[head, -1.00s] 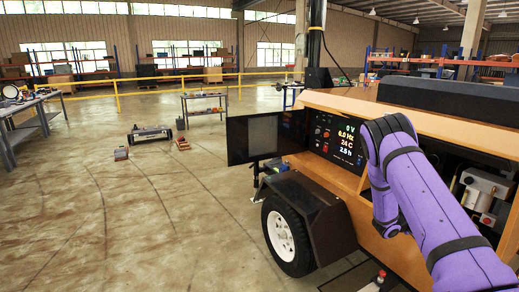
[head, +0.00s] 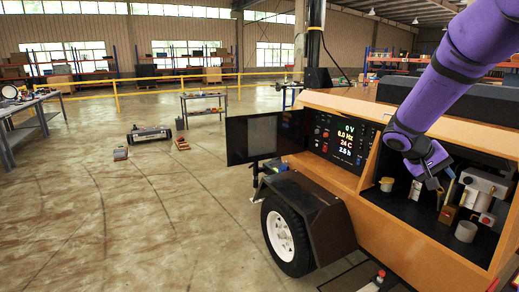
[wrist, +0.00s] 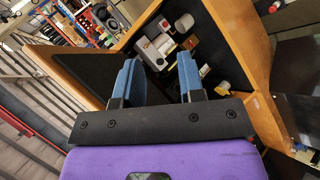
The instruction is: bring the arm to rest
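My purple arm comes in from the top right of the head view. My gripper (head: 437,184) hangs in front of the open engine bay of the light tower (head: 390,221), among the parts there; contact cannot be told. In the wrist view my gripper (wrist: 157,72) has two blue fingers spread apart, with nothing visible held between them. The block (wrist: 155,47) also shows beyond the fingers in the wrist view.
The control panel (head: 338,142) is lit, and a dark panel door (head: 264,137) stands open on its left. A wheel (head: 281,232) and fender jut out below. A workbench (head: 204,96) stands farther back.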

